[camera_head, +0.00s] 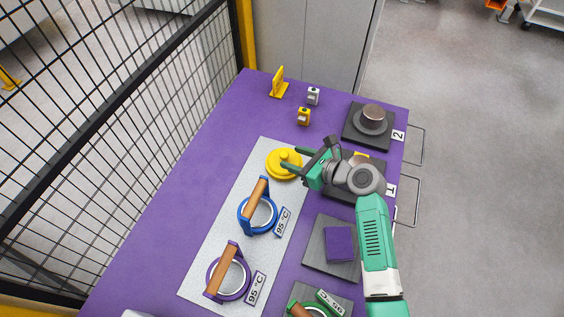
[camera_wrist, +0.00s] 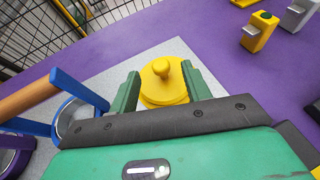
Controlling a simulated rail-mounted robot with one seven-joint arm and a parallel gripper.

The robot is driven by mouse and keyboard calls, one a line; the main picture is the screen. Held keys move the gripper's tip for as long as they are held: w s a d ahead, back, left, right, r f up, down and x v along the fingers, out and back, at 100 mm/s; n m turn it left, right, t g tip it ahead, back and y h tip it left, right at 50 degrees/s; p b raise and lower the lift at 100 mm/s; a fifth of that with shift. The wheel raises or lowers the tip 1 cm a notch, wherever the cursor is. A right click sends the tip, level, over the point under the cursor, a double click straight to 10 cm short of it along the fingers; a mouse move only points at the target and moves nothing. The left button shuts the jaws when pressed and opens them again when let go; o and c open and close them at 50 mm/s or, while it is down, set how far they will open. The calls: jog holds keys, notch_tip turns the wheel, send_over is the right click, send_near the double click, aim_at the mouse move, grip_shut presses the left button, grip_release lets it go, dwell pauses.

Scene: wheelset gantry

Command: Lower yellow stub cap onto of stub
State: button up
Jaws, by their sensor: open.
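The yellow stub cap (camera_head: 284,164) is a round disc with a small knob on top. It lies flat on the grey speckled mat, near the mat's far end. In the wrist view the cap (camera_wrist: 164,82) shows between my two green fingers. My gripper (camera_head: 291,160) is open, with its fingers on either side of the knob; I cannot tell whether they touch it. A metal stub (camera_head: 373,113) stands on a dark square base at the position marked 2. The base at the position marked 1 (camera_head: 345,191) is mostly hidden under my arm.
A blue ring with a wooden handle (camera_head: 257,212) and a purple one (camera_head: 229,275) stand on the mat (camera_head: 205,275). Small yellow and grey blocks (camera_head: 304,116) and a yellow bracket (camera_head: 279,83) stand at the back. A wire fence runs along the left.

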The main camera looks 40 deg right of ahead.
aim_at(286, 155)
jog(key=b+x, duration=0.1)
jog(key=x, duration=0.1)
jog(key=b+x, duration=0.1)
jog(key=x, duration=0.1)
jog(key=shift+d+f+b, duration=0.1)
jog(key=shift+f+b, duration=0.2)
jog(key=shift+b, duration=0.1)
jog(key=shift+w, duration=0.4)
jog(key=shift+c, duration=0.5)
grip_shut()
notch_tip(286, 155, up, 9)
jog(key=p, duration=0.4)
jog(key=shift+r+p, duration=0.15)
jog(key=shift+p, duration=0.2)
jog(key=s+d+r+m+h+p, duration=0.35)
jog(key=s+d+r+p, duration=0.4)
jog(key=p, duration=0.55)
jog(key=s+d+f+m+h+p, duration=0.1)
jog(key=s+d+m+h+p, duration=0.1)
jog(key=s+p, duration=0.4)
jog(key=s+d+h, duration=0.1)
jog(key=s+d, duration=0.1)
jog(key=s, duration=0.1)
jog(key=shift+s+d+f+g+p, duration=0.15)
jog(key=shift+s+f+g+p, duration=0.15)
jog(key=shift+f+g, duration=0.1)
